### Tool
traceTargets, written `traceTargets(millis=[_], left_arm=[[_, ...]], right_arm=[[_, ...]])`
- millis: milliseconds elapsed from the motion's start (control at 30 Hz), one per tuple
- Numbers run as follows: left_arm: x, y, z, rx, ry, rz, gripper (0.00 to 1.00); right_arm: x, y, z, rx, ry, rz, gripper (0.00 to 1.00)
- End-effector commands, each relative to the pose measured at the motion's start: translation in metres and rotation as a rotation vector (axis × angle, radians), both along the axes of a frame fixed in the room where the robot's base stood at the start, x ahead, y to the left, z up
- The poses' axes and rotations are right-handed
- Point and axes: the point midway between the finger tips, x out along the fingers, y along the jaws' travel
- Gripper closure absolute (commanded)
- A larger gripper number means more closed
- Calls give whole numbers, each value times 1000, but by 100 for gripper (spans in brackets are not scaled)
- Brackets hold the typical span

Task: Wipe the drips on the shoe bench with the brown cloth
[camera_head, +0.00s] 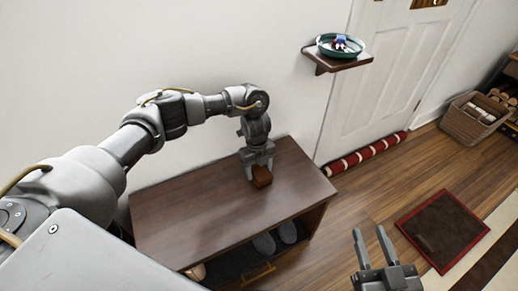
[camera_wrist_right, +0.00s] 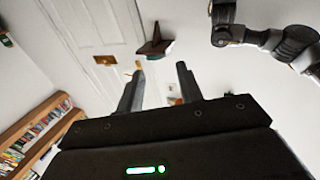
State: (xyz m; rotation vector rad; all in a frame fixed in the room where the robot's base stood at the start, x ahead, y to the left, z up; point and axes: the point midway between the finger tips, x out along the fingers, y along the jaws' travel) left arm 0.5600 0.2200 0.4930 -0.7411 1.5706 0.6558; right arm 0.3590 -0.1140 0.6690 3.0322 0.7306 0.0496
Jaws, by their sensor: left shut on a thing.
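The brown cloth (camera_head: 262,176) is a small folded block on the top of the dark wooden shoe bench (camera_head: 190,225), near its right back part. My left gripper (camera_head: 258,165) reaches down from above and is shut on the cloth. The cloth appears to touch the bench top. I cannot make out any drips on the bench top; some of it is hidden by the gripper and cloth. My right gripper (camera_head: 372,246) is open and empty, in front of the bench to the right. Its two fingers also show apart in the right wrist view (camera_wrist_right: 160,88).
Shoes (camera_head: 276,240) stand inside the bench. A small wall shelf (camera_head: 338,62) holds a teal bowl (camera_head: 341,46) with small items. A red-and-white roll (camera_head: 365,154) lies along the door. A dark red-edged mat (camera_head: 442,231) and a wicker basket (camera_head: 474,119) are on the floor at right.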

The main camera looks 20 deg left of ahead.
Motion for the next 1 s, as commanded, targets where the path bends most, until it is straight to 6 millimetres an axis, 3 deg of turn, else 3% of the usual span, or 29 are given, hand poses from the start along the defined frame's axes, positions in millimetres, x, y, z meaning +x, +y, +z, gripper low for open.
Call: traceTargets(millis=[133, 367, 467, 1000], left_arm=[[1, 9, 2, 0, 0, 2, 60], [-1, 14, 0, 0, 2, 12, 60], [-1, 15, 18, 1, -2, 12, 60], [-1, 12, 30, 1, -1, 8, 60]], right_arm=[[1, 0, 1, -3, 5, -2, 64], [3, -11, -20, -59, 125, -37, 64], [3, -17, -28, -80, 171, -51, 64], [-6, -45, -67, -183, 422, -124, 64]])
